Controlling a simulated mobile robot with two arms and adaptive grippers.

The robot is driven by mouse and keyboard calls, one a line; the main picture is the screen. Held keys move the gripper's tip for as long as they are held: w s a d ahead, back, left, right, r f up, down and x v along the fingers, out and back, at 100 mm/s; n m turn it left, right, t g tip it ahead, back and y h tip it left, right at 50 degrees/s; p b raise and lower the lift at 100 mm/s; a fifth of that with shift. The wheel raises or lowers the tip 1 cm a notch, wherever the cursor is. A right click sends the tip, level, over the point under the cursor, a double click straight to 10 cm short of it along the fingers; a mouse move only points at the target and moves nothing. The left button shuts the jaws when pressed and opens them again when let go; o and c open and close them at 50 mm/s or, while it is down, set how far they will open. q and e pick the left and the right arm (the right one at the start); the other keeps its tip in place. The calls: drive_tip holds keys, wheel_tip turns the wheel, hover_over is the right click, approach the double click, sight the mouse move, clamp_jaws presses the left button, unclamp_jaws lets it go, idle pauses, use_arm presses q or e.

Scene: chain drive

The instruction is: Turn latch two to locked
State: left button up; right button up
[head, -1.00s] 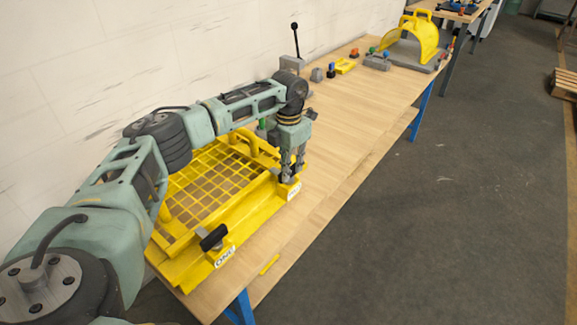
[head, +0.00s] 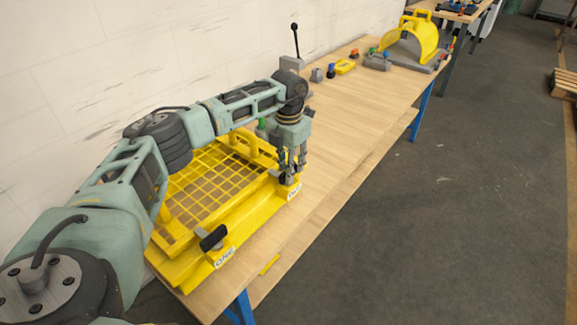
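The yellow guard (head: 250,215) with a mesh panel lies on the bench. Latch two (head: 288,179) is a dark handle at its far front corner, above a white label (head: 294,191). My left gripper (head: 292,171) points down at latch two, its fingers at the handle and partly hiding it. A gap shows between the fingers, but whether they grip the handle is unclear. The exact angle of latch two is hard to read. Latch one (head: 213,238), a black handle above the label ONE, is at the near corner. My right gripper is not in view.
A yellow strip (head: 269,265) lies near the bench's front edge. Farther along the bench (head: 345,125) are a lever on a grey block (head: 293,64), several small parts and a yellow curved cover (head: 420,35). The middle of the bench is clear. A wall stands behind.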

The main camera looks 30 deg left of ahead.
use_arm(q)
drive_tip(key=shift+o, duration=0.2)
wheel_tip(320, 180, up, 12)
idle(0.6)
drive_tip(key=shift+f, duration=0.1)
